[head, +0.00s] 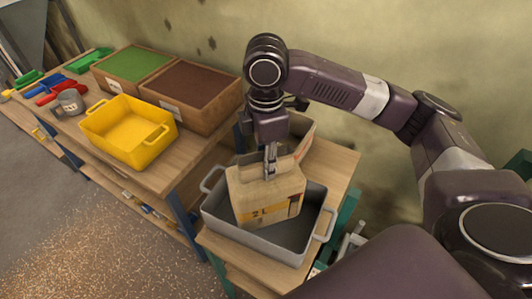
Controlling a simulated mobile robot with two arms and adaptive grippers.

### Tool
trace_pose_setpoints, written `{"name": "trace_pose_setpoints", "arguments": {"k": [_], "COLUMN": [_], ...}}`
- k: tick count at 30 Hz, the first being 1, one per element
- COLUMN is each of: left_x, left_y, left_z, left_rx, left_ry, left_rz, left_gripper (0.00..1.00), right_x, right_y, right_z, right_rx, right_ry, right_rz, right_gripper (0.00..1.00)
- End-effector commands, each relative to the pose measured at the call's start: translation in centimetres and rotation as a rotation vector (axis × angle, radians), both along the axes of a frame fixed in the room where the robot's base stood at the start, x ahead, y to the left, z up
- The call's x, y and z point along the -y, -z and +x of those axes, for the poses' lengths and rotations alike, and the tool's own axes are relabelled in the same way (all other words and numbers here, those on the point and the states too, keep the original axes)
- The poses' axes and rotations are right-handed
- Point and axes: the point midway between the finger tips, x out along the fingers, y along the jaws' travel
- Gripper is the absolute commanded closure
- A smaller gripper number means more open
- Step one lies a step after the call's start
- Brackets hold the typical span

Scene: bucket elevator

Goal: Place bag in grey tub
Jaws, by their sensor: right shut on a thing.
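A tan paper bag (266,194) with dark and yellow markings near its bottom is upright in the middle of the head view. My right gripper (271,168) is shut on the bag's top from above. The grey tub (266,251), with a handle at each end, stands on a low wooden table. The bag is over the tub, and its lower part overlaps the tub's inside. I cannot tell whether the bag touches the tub's floor. My left gripper is not in view.
Another bag (303,131) is partly hidden behind my right gripper. The wall is close behind.

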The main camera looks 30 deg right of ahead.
Motion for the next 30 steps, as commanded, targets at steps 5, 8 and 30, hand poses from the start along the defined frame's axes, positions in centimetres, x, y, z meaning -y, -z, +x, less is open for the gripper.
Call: {"name": "trace_pose_setpoints", "arguments": {"k": [5,8,30], "left_x": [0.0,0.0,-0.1], "left_y": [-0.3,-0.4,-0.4], "left_z": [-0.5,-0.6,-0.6], "left_rx": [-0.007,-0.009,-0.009], "left_ry": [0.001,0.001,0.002], "left_rz": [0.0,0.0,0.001], "left_gripper": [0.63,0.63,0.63], "right_x": [0.0,0.0,0.0], "right_y": [1.9,3.1,4.4], "right_z": [0.0,0.0,-0.1], "right_rx": [0.0,0.0,-0.002], "right_ry": [0.001,0.0,0.0], "right_rz": [-0.001,-0.001,-0.002], "right_gripper": [1.0,1.0,0.59]}}
